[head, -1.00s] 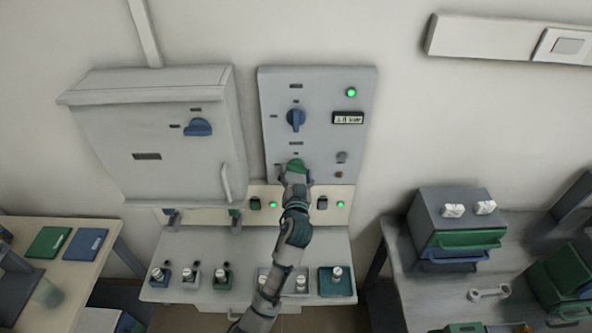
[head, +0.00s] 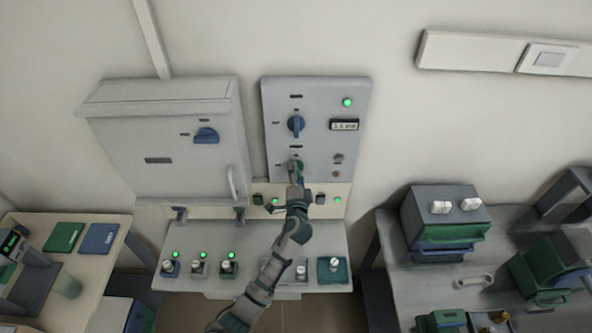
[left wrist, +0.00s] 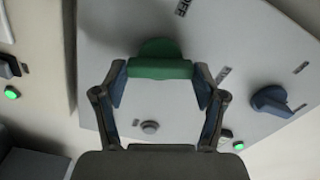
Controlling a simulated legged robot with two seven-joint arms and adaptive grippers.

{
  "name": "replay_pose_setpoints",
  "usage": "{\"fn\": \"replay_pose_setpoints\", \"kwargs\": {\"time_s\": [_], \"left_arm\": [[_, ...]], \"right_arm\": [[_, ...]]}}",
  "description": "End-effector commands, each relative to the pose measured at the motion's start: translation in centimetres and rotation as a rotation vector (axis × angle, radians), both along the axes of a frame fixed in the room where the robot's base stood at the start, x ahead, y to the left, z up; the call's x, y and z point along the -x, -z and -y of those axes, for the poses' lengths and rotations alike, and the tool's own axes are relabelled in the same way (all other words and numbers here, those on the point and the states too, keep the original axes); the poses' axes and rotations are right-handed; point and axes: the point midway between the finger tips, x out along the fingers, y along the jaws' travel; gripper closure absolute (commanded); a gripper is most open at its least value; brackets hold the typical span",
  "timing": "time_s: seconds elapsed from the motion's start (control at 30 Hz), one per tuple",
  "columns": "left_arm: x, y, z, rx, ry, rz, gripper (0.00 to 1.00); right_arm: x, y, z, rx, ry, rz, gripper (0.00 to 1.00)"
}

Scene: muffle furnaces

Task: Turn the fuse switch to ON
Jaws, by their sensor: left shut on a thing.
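The grey control panel (head: 335,100) on the wall carries a blue rotary switch (head: 296,124) and, below it, a green switch knob. My left gripper (head: 297,172) reaches up to this green knob and partly hides it in the head view. In the left wrist view, the green knob (left wrist: 160,67) is held between the two fingers of my left gripper, one at each end of its handle. A label reading OFF shows beyond the knob at the top. The blue switch (left wrist: 270,100) is to the right. My right gripper is out of view.
A grey cabinet (head: 160,140) with a blue knob and handle hangs to the left. Below is a bench (head: 225,284) with small stations and green lights. A side table (head: 485,240) with boxes stands right, another table (head: 115,260) left.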

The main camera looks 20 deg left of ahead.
Motion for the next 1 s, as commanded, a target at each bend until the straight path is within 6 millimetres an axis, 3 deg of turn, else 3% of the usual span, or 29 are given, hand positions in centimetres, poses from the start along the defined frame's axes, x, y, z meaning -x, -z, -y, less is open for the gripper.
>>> {"fn": "replay_pose_setpoints", "kwargs": {"time_s": [0.5,1.0], "left_arm": [[0.0,0.3,0.2,-0.295,0.005,-0.088,0.64],[0.0,0.6,0.2,-0.339,0.005,-0.103,0.64]], "right_arm": [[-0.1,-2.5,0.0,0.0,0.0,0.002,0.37],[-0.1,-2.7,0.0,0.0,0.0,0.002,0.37]]}}
